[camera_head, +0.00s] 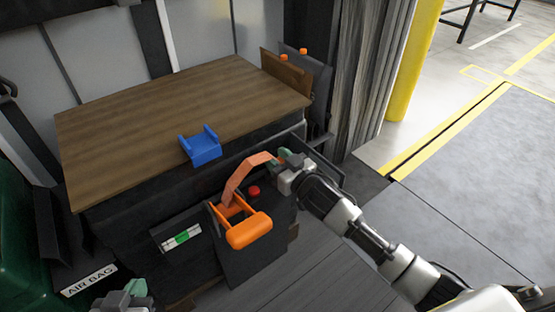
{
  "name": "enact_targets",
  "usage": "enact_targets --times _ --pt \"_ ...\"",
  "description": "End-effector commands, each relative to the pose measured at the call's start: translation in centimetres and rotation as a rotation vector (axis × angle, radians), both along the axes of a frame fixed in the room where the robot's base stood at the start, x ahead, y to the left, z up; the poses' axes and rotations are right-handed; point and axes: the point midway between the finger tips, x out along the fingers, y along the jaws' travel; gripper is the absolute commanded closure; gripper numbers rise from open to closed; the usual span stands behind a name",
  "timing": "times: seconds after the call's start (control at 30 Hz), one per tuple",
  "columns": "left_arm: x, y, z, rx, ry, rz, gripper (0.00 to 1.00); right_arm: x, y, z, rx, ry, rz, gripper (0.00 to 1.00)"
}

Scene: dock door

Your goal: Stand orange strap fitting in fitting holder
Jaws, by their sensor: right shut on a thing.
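The orange strap fitting (248,231) shows as a thick rounded orange bar with a frame behind it. A paler orange curved band (239,178) rises from it to my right gripper (280,158), which is shut on the band's upper end. The fitting is in front of the dark cabinet face, below the table edge; I cannot tell whether it touches the cabinet. The blue holder (203,150), with two raised sides, stands empty at the table's front edge, up and left of the fitting. My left gripper (124,294) is at the bottom left, partly cut off; its jaw opening is unclear.
The brown wooden tabletop (160,120) is otherwise clear on its left and middle. Dark and brown panels with orange knobs (290,68) stand at its back right. A red button (254,191) and a green-and-white label (181,237) are on the dark front. A yellow post (412,60) stands right.

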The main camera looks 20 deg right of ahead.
Motion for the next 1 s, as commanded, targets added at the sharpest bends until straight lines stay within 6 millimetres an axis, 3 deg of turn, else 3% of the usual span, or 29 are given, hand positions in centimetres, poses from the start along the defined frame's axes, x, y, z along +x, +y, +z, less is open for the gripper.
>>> enact_targets --times 0.2,0.23,0.37,0.73,1.0 --pt "0.2 -0.1 0.1 -0.004 -0.018 -0.001 1.00 0.0 0.0 -0.3 0.000 0.000 0.000 1.00" --pt "0.2 -0.1 0.2 -0.005 -0.019 -0.001 1.00 0.0 0.0 -0.2 0.000 0.000 0.000 0.60" --pt "0.1 -0.1 0.2 -0.004 -0.017 -0.001 1.00 0.0 0.0 -0.2 0.000 0.001 0.000 0.40" --pt "0.0 -0.1 0.2 -0.001 -0.003 -0.001 1.00 0.0 0.0 0.2 -0.001 0.000 0.000 0.39" --pt "-2.4 1.2 -2.0 0.053 0.229 0.017 1.00 -4.6 -1.7 0.1 0.000 0.005 -0.001 0.39"
